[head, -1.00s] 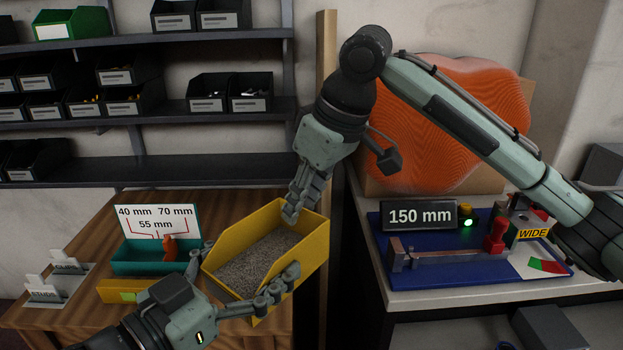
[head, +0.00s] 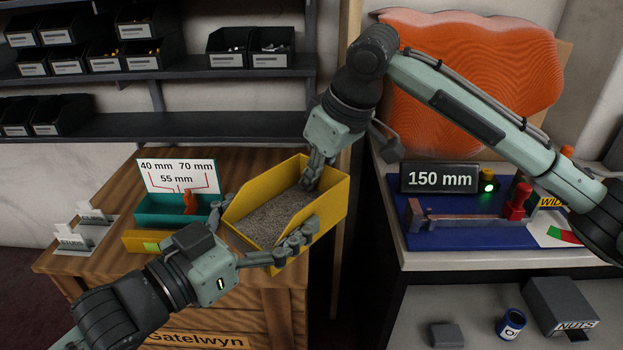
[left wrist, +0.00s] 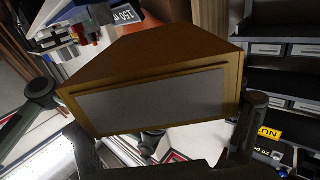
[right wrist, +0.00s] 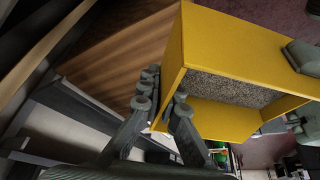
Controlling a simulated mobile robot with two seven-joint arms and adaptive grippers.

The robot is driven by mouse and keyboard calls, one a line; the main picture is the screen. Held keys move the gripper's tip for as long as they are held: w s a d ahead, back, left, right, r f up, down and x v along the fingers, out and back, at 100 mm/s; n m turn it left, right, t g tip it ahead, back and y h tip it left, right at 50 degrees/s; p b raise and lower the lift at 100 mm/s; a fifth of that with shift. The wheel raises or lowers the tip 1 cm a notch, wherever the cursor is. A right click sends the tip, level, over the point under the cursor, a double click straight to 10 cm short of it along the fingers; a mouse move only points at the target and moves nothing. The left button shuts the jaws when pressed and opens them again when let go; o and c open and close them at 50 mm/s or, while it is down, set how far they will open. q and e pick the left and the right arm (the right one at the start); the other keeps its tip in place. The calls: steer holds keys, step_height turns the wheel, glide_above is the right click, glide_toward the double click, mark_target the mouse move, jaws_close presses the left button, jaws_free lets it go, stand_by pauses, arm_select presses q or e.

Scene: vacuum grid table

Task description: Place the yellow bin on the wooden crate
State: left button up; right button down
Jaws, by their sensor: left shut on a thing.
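The yellow bin (head: 325,212), holding grey granular material, is held in the air over the right part of the wooden crate (head: 272,308), whose front is lettered. My left gripper (head: 268,222) is shut on the bin, its fingers along the bin's sides. The bin's dark underside fills the left wrist view (left wrist: 150,98). My right gripper (head: 318,172) has its fingers at the bin's far wall. In the right wrist view the fingers (right wrist: 164,92) lie on either side of a bin edge; whether they clamp it is unclear.
On the crate top stand a teal tray (head: 150,210) with a red-orange piece, a low yellow box (head: 140,243), a size sign (head: 178,176) and small label cards (head: 78,228). Right is a bench with a blue fixture (head: 430,240) and a 150 mm display (head: 439,178). Shelves stand behind.

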arm_select(q)
steer(key=o, duration=1.2)
